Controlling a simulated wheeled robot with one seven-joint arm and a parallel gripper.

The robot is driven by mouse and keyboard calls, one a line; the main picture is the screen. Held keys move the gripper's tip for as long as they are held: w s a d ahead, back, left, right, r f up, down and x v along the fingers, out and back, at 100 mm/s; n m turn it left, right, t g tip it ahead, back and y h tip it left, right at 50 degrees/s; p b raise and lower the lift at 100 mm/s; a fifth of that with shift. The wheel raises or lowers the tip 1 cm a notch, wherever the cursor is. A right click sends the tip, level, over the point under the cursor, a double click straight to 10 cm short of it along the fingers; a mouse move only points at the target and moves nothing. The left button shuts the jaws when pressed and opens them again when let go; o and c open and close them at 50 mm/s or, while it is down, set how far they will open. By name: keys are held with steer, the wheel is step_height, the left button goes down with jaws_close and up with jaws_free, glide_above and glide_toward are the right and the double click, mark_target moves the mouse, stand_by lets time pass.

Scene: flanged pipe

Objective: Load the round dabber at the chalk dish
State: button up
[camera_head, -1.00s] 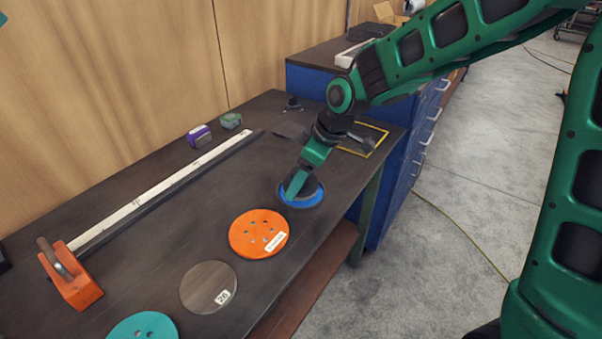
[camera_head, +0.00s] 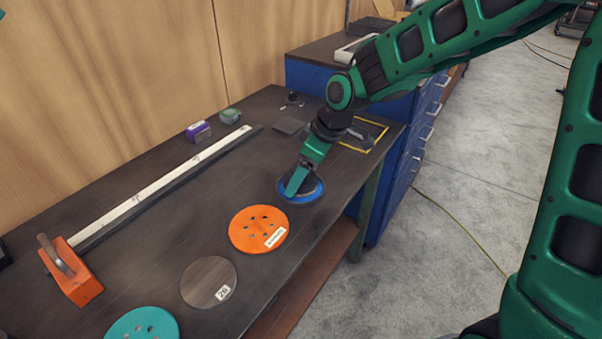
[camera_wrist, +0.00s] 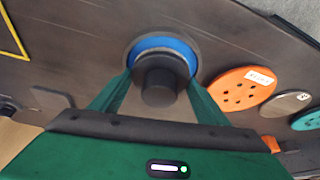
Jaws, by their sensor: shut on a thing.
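My gripper (camera_head: 297,188) points down over the blue chalk dish (camera_head: 316,195) on the dark bench, near its front edge. In the wrist view my gripper (camera_wrist: 159,88) is shut on a dark round dabber (camera_wrist: 160,78), with one finger on each side of it. The blue rim of the chalk dish (camera_wrist: 163,42) shows behind the dabber in that view. The dabber is over or in the dish; its underside is hidden, so I cannot tell whether it touches the chalk.
An orange holed disc (camera_head: 259,229), a brown disc (camera_head: 209,283) and a teal disc (camera_head: 143,325) lie along the front. A yellow-outlined area (camera_head: 378,137) lies beyond the dish.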

mark_target(295, 166)
steer(key=shift+f, duration=0.45)
stand_by(1.2)
steer(key=shift+r, duration=0.1)
steer(key=shift+r, duration=3.45)
